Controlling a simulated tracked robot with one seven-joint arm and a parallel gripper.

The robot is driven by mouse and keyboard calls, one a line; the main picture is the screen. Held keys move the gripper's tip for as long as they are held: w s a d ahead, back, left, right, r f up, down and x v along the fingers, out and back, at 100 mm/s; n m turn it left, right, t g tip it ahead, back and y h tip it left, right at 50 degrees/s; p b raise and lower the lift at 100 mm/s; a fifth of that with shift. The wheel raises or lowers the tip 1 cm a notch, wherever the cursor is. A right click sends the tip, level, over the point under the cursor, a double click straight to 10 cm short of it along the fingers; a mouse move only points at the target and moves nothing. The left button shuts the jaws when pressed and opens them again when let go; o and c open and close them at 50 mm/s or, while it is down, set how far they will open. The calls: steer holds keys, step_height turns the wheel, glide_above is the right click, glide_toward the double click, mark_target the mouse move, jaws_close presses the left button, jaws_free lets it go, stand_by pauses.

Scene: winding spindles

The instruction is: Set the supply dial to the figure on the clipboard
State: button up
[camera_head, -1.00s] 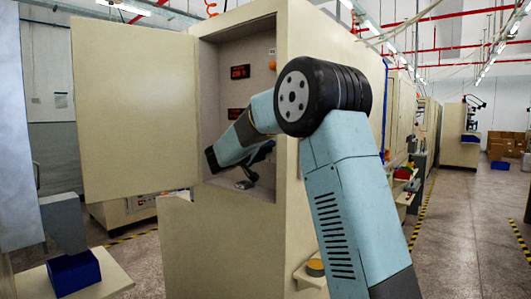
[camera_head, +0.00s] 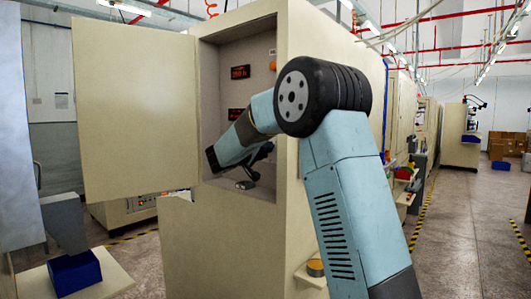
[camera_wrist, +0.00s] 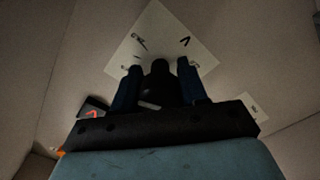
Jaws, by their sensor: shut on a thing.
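In the wrist view, a white square dial plate (camera_wrist: 150,30) with dark marks lies on the grey panel. The black dial knob (camera_wrist: 160,68) stands in front of it, between the two fingers of my gripper (camera_wrist: 157,78). My gripper is shut on the knob. In the head view, my gripper (camera_head: 247,181) reaches into the open cabinet, and my arm hides the dial. A red lit display (camera_head: 240,72) is on the cabinet's inner wall; its digits are too small to read surely. I cannot make out a clipboard in either view.
The cream cabinet door (camera_head: 135,110) stands open to the left. The cabinet's side wall (camera_head: 325,40) is close to my arm. A second red display (camera_head: 236,113) sits lower inside. A blue bin (camera_head: 75,272) stands at lower left. The aisle at right is clear.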

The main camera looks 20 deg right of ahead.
steer(key=n, duration=2.3)
steer(key=shift+w+a+f, duration=0.1)
steer(key=shift+a, duration=0.1)
steer(key=shift+n, duration=0.3)
steer(key=o, duration=0.8)
steer(key=shift+o, duration=1.2)
